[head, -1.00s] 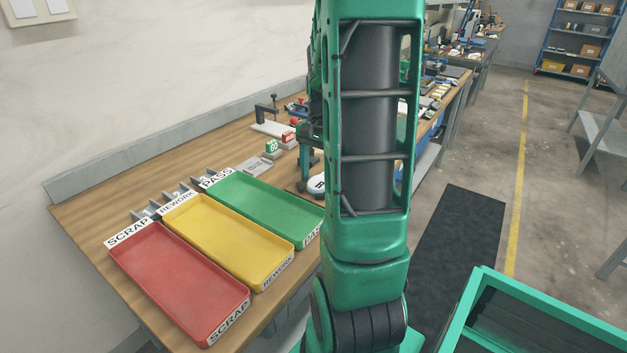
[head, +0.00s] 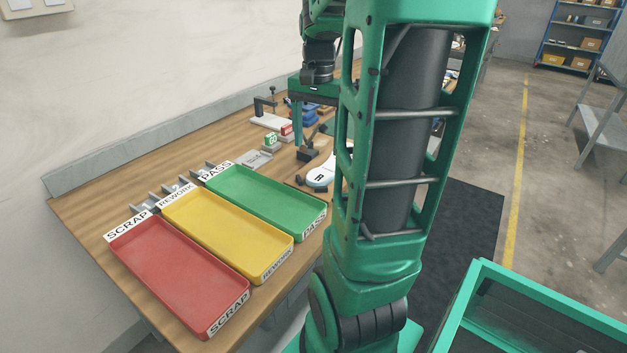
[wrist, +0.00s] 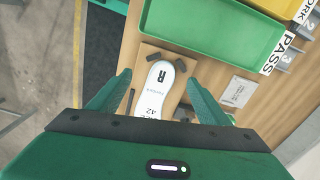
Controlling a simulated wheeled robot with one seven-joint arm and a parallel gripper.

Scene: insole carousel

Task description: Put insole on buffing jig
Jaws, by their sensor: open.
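The white insole (wrist: 156,98), marked R and 42, lies flat on a wooden board (wrist: 148,55) with small dark blocks around its edge. I cannot tell for sure whether this board is the buffing jig. In the head view the insole (head: 322,177) shows beyond the green tray, partly hidden by my arm. My gripper (wrist: 160,77) is open and empty, its fingers apart on either side of the insole in the wrist view. In the head view my gripper (head: 315,128) is raised above the bench, beyond the insole, its far finger partly hidden.
Red (head: 180,275), yellow (head: 228,235) and green (head: 265,200) trays line the near bench. A grey plate (head: 253,159), a small green-and-white block (head: 271,141) and a clamp fixture (head: 268,115) stand farther back. A dark mat (head: 470,215) lies on the floor.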

